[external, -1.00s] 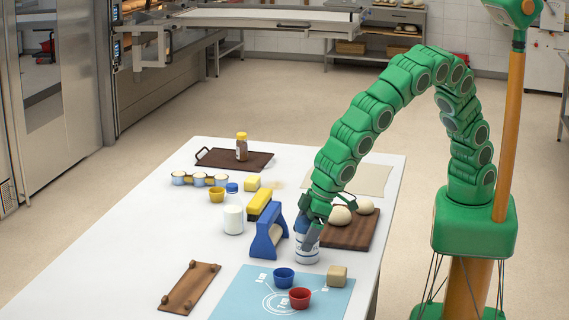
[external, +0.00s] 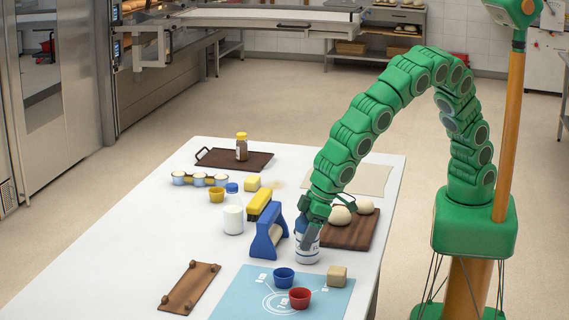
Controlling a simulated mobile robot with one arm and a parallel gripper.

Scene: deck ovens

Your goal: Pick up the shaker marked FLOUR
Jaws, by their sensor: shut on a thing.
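The shaker (external: 307,254) is a white cylinder with a blue upper part, upright on the white table (external: 130,250). Its marking is too small to read. My gripper (external: 309,236) comes down on it from above and is shut around its upper part. The gripper fingers hide much of the shaker's top. The shaker's bottom appears to rest on the table.
A blue-framed tool (external: 266,243) stands close left of the shaker. A wooden board (external: 350,236) with dough balls lies behind right. A light-blue mat (external: 240,300) with blue (external: 284,278) and red (external: 300,298) cups lies in front. A milk bottle (external: 233,218) stands further left.

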